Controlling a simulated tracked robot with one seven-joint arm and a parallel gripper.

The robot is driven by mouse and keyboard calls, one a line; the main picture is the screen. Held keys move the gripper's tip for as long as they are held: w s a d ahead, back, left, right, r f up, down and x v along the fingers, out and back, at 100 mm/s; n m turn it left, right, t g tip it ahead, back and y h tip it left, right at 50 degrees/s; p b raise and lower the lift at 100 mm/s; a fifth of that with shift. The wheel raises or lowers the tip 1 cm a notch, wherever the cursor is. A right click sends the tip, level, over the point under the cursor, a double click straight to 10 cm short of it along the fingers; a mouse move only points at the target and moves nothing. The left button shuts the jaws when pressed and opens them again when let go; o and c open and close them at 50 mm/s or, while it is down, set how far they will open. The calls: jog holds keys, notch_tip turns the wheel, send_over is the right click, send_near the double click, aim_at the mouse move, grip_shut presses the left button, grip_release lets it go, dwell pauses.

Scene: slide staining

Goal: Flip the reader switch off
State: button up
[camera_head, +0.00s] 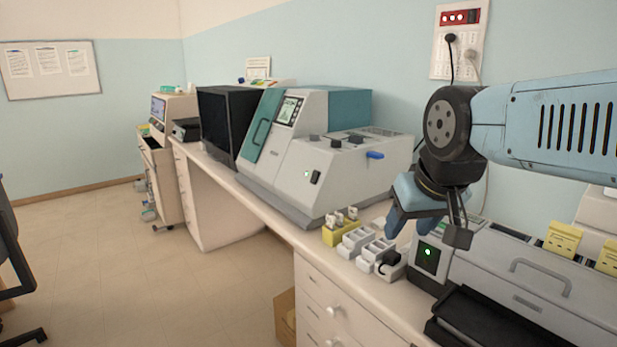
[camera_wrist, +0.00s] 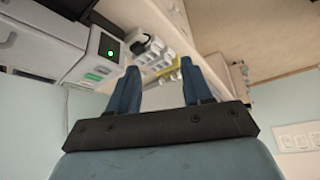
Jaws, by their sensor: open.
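A large grey and teal benchtop machine (camera_head: 325,165) with a small screen stands in the middle of the head view. Its front has a black rocker switch (camera_head: 316,177) beside a small green light. A second, lower grey machine (camera_head: 515,290) at the right has a dark panel (camera_head: 428,257) with a lit green light. That panel also shows in the wrist view (camera_wrist: 108,47). No readable label tells which machine is the reader. My gripper (camera_head: 408,224) is open and empty above the bench, near the lower machine's left end. Its two blue fingers (camera_wrist: 159,70) are apart in the wrist view.
White racks (camera_head: 366,247), one with a black item, and a yellow rack (camera_head: 341,232) stand on the bench between the machines. A wall outlet panel (camera_head: 460,40) has plugged cables. The floor at left is mostly clear.

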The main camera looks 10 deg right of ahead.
jog(key=shift+w+r, duration=0.2)
jog(key=shift+w, duration=0.1)
jog(key=shift+c, duration=0.7)
jog(key=shift+n+h, duration=0.3)
jog(key=shift+n, duration=0.3)
jog(key=w+r, duration=0.1)
jog(key=w, duration=0.1)
jog(key=w+r, duration=0.1)
jog(key=w, duration=0.2)
jog(key=w+a+r, duration=0.1)
jog(key=w, duration=0.2)
jog(key=shift+w+r, duration=0.25)
jog(key=shift+r, duration=0.15)
grip_shut()
jog(key=w+a+n, duration=0.1)
jog(key=w+a, duration=0.3)
jog(key=w, duration=0.6)
jog(key=w+a+n+h, duration=0.1)
jog(key=w+a, duration=0.3)
jog(key=w, duration=0.6)
jog(key=w+a+n, duration=0.1)
jog(key=w+a, duration=0.3)
jog(key=w, duration=0.6)
jog(key=shift+a+n+h, duration=0.3)
